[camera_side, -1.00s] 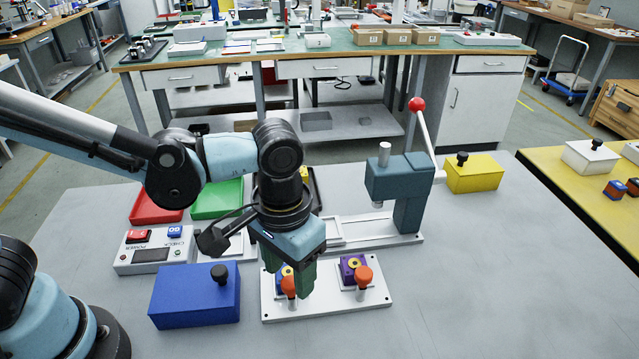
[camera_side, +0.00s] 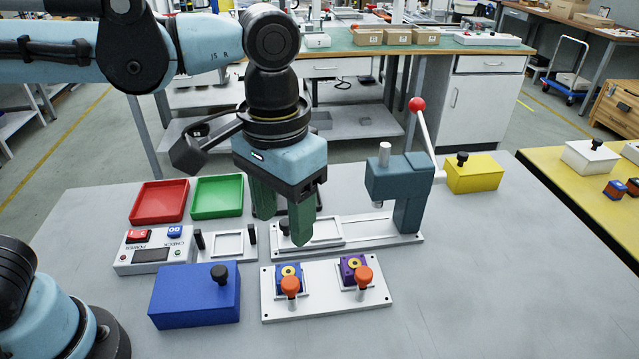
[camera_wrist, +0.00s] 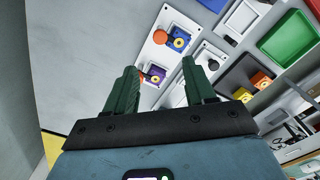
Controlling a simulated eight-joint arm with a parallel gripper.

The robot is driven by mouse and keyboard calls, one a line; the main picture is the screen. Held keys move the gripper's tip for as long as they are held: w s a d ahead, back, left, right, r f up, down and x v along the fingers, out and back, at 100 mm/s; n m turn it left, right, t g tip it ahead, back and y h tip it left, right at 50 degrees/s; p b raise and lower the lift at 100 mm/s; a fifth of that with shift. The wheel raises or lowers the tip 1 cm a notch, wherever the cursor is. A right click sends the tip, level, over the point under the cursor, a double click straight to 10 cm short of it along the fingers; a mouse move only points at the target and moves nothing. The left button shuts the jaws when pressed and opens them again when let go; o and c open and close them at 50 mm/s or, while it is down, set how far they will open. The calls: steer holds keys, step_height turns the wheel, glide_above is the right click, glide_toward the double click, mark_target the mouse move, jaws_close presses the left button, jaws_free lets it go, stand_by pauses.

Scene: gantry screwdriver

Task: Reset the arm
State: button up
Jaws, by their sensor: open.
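My gripper (camera_side: 282,217) is open, with nothing between its two green fingers. In the side view it hangs above the table, over the area behind the white fixture plate (camera_side: 334,311). The fingers also show in the wrist view (camera_wrist: 158,80), apart and empty. The plate carries a blue block (camera_side: 288,271) and a purple block (camera_side: 351,266), each with an orange-knobbed clamp in front of it. Both blocks and the plate also appear in the wrist view.
A grey-teal press (camera_side: 398,195) with a red-knobbed lever stands right of my gripper. A blue box (camera_side: 195,297), a tester (camera_side: 155,250), a red tray (camera_side: 160,202) and a green tray (camera_side: 217,197) lie to the left. A yellow box (camera_side: 473,174) stands behind right. The right front tabletop is clear.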

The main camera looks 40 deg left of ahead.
steer(key=w+a+f+t, duration=0.1)
steer(key=a+f+t, duration=0.1)
steer(key=a, duration=0.7)
steer(key=a+f+n+t, duration=0.1)
steer(key=a+f+t, duration=0.2)
steer(key=a, duration=0.6)
steer(key=shift+w+a+t, duration=0.35)
steer(key=shift+t, duration=0.65)
